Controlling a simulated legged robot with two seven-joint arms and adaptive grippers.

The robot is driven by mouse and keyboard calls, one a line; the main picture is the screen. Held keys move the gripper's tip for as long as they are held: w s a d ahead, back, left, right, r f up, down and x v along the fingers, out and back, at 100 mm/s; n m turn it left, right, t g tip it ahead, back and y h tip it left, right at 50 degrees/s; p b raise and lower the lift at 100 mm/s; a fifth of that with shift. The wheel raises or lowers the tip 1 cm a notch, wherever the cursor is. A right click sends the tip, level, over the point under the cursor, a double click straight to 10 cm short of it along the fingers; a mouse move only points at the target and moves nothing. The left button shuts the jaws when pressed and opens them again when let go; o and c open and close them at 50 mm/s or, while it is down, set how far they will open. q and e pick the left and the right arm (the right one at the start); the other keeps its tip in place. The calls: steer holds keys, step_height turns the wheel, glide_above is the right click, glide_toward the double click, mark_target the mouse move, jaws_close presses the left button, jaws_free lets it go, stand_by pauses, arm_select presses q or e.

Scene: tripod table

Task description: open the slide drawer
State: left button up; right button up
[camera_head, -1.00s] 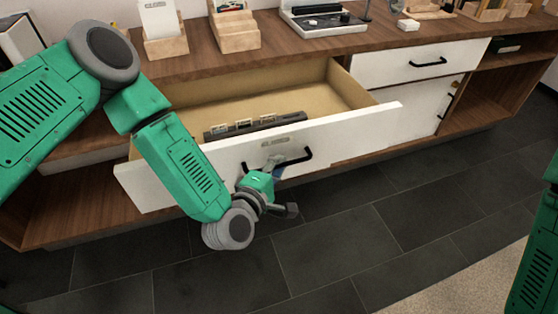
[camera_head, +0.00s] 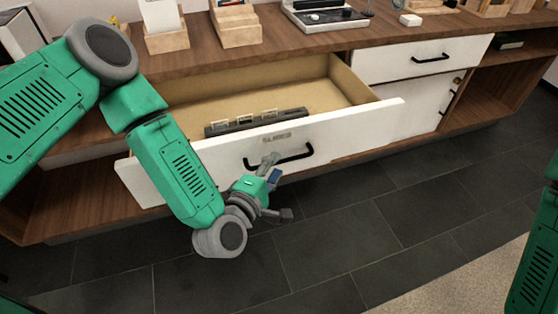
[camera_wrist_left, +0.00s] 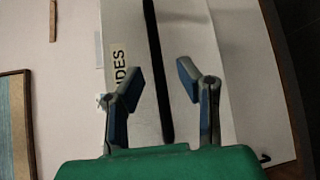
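The slide drawer (camera_head: 350,126) has a white front and stands pulled well out of the cabinet. Its light wooden inside shows, and a dark rack (camera_head: 256,121) lies in it. The black bar handle (camera_head: 296,156) is on its front, below a small label. My left gripper (camera_head: 277,187) is in front of the handle with its fingers spread. In the left wrist view the open fingers (camera_wrist_left: 158,82) lie on either side of the handle (camera_wrist_left: 157,60) in the picture, seemingly not gripping it. My right gripper is out of view.
A second white drawer (camera_head: 400,62) to the right is shut, above a white cabinet door. The wooden countertop (camera_head: 270,45) carries wooden holders and a black-and-white device (camera_head: 322,16). The dark tiled floor (camera_head: 340,240) in front is clear.

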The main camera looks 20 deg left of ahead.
arm_select(q)
steer(key=v, duration=0.9)
steer(key=shift+a+f, duration=0.15)
steer(key=shift+a, duration=0.05)
steer(key=shift+s, duration=0.1)
steer(key=s+f+m+g+h+p, duration=0.1)
steer(key=s+f+m+g+p, duration=0.2)
steer(key=s+f+m+g, duration=0.7)
steer(key=s+a+m+g+y+p, duration=0.1)
steer(key=s+a+m+g+y, duration=0.3)
steer(key=s+a+m, duration=0.4)
steer(key=a+g, duration=0.1)
steer(key=a, duration=0.3)
steer(key=shift+s+a, duration=0.3)
steer(key=shift+s, duration=0.05)
